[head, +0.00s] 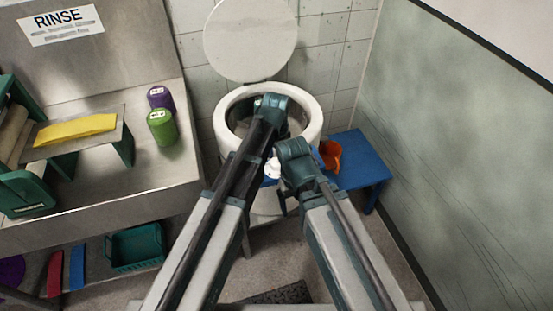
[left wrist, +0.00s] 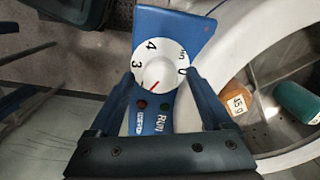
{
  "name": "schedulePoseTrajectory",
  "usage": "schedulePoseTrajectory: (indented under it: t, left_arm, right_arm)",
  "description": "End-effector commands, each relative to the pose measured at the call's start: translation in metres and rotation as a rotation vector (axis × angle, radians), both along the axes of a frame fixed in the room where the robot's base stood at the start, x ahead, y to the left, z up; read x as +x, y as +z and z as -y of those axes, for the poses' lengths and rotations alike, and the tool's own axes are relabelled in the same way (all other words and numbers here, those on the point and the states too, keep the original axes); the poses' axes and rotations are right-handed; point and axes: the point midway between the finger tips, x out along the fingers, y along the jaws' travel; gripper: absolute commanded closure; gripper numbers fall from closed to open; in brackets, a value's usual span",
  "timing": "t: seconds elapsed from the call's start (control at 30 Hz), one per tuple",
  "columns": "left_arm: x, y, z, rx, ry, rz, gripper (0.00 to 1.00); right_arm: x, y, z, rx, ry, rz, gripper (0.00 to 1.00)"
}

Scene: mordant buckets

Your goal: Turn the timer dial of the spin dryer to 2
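The spin dryer (head: 219,122) stands in the middle of the head view with its round lid (head: 250,40) raised. Its timer dial (head: 272,168) is a small white spot between my arms there. In the left wrist view the white dial (left wrist: 172,57) sits on a blue panel (left wrist: 178,20). The figures 4, 3 and 0 show; I cannot see a 2. A red mark is on its lower part, below the 3. My left gripper (left wrist: 160,82) is open, fingers apart either side of the dial's lower part; contact is unclear.
A blue stool (head: 362,165) with an orange vessel (head: 331,154) stands right of the dryer. A counter with purple (head: 160,98) and green (head: 162,128) pots is at left. An orange jar (left wrist: 237,100) and teal jar (left wrist: 297,103) show within the dryer's rim.

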Motion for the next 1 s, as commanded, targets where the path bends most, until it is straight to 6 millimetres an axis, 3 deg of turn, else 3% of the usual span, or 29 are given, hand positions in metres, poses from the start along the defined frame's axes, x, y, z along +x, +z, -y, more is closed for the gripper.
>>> schedulePoseTrajectory:
  t: [0.27,0.47,1.0]
  left_arm:
    - [0.0,0.003,0.0,0.0,0.0,0.0,0.17]
    - [0.0,0.017,0.0,0.0,0.0,0.0,0.17]
    - [0.0,0.096,0.0,0.0,0.0,0.0,0.17]
  right_arm:
    - [0.0,0.003,0.0,0.0,0.0,0.0,0.12]
    - [0.0,0.017,0.0,0.0,0.0,0.0,0.12]
    - [0.0,0.096,0.0,0.0,0.0,0.0,0.12]
